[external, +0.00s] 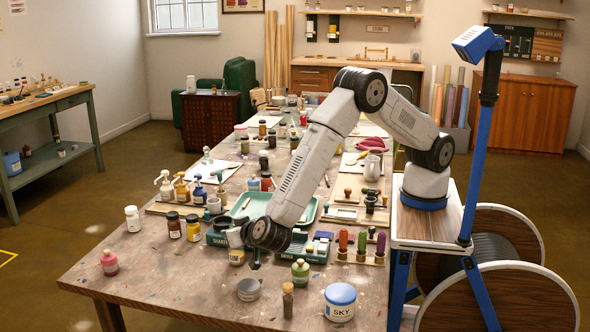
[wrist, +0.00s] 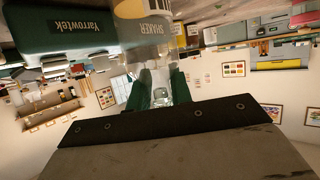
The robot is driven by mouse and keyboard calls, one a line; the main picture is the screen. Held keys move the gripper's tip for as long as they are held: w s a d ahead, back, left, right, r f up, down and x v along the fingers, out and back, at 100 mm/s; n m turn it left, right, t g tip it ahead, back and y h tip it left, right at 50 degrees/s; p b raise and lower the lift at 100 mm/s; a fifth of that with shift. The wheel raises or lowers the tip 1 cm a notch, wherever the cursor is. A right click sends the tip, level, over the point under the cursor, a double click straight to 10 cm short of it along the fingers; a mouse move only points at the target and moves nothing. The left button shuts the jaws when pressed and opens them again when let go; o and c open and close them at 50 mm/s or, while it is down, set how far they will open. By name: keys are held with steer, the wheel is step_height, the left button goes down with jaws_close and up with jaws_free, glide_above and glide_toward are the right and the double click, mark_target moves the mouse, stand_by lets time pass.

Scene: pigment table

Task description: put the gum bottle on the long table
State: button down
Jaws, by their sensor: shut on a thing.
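My gripper (wrist: 160,94) shows in the wrist view with its two dark green fingers shut on a clear glass bottle (wrist: 160,76); its neck part is between the fingers. Whether the bottle touches the table cannot be told.
The dark green shaker (wrist: 75,35) is close to my gripper. A blue-lidded SKY jar (external: 340,302), a grey tin (external: 248,290), a green bottle (external: 300,272) and a brown corked vial (external: 288,300) stand near the front.

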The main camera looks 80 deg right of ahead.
steer(key=shift+f, duration=0.1)
steer(key=c, duration=1.3)
jaws_free()
steer(key=shift+o, duration=0.2)
steer(key=shift+a, duration=0.1)
steer(key=v, duration=1.2)
